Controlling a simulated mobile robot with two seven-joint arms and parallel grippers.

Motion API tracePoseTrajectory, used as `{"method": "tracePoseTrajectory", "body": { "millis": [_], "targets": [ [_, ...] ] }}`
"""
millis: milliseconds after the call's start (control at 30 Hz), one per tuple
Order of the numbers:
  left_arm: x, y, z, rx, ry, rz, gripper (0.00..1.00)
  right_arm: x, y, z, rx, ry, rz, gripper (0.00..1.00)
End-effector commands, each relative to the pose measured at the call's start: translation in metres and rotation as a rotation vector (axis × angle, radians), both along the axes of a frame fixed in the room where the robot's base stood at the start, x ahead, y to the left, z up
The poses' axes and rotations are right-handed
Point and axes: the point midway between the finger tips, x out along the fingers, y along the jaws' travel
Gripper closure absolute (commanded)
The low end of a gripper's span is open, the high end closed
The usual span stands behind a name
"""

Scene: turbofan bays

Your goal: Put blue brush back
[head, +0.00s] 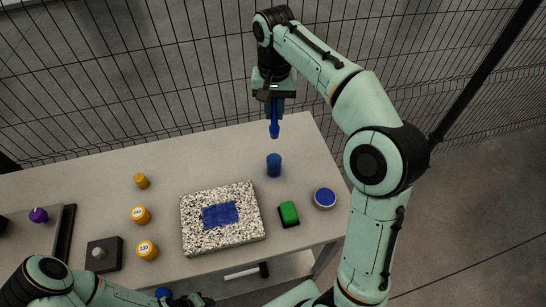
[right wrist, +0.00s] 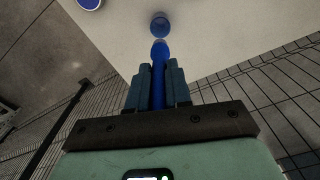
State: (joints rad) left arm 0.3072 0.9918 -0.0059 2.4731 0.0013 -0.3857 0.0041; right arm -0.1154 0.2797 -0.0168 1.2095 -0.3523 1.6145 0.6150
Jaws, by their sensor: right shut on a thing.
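The blue brush (head: 274,131) is held by my right gripper (head: 274,104), pointing down above the table. In the right wrist view the brush (right wrist: 159,52) sits between the two fingers of the right gripper (right wrist: 158,80), which is shut on its handle. A blue cup (head: 274,166) stands upright on the table below the brush, and the brush tip is apart from it. The cup also shows in the right wrist view (right wrist: 160,24), just beyond the brush tip.
Left of the cup lies a speckled slab (head: 250,232) with a blue patch (head: 220,215). A green block (head: 289,212) and a round blue-topped tin (head: 325,198) are on the right. Several orange-yellow containers (head: 141,215) stand left. A wire fence (head: 150,80) runs behind the table.

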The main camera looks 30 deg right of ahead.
Motion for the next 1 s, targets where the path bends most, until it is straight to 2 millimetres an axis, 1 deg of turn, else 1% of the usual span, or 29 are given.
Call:
{"method": "tracePoseTrajectory", "body": {
  "millis": [33,100,200,333,433,633,800,900,1000],
  "targets": [
    [-0.001,0.0,0.0,0.0,0.001,0.0,0.57,-0.001,-0.001,-0.015,-0.001,0.006,0.0,1.0],
    [-0.001,0.0,-0.001,0.001,0.002,0.001,0.57,-0.002,0.0,-0.034,0.001,0.007,0.0,1.0],
    [-0.011,0.0,-0.008,0.0,0.012,0.0,0.57,-0.003,0.0,-0.064,0.0,0.008,0.0,1.0],
    [-0.021,0.0,-0.017,0.0,0.024,0.001,0.57,-0.002,0.0,-0.095,0.001,0.006,0.0,1.0],
    [-0.024,0.0,-0.019,0.0,0.027,0.0,0.57,-0.002,0.0,-0.109,0.001,0.003,0.0,1.0],
    [-0.026,0.0,-0.021,0.0,0.029,0.0,0.57,-0.001,0.0,-0.124,0.001,0.002,0.001,1.0],
    [-0.032,0.0,-0.027,0.0,0.036,0.0,0.57,-0.001,0.0,-0.155,0.001,0.004,0.001,1.0],
    [-0.034,0.0,-0.029,0.0,0.038,0.0,0.57,-0.001,0.0,-0.168,0.001,0.002,0.002,1.0],
    [-0.034,0.0,-0.03,0.0,0.039,0.0,0.57,0.0,0.0,-0.173,0.001,-0.001,0.002,1.0]
  ]
}}
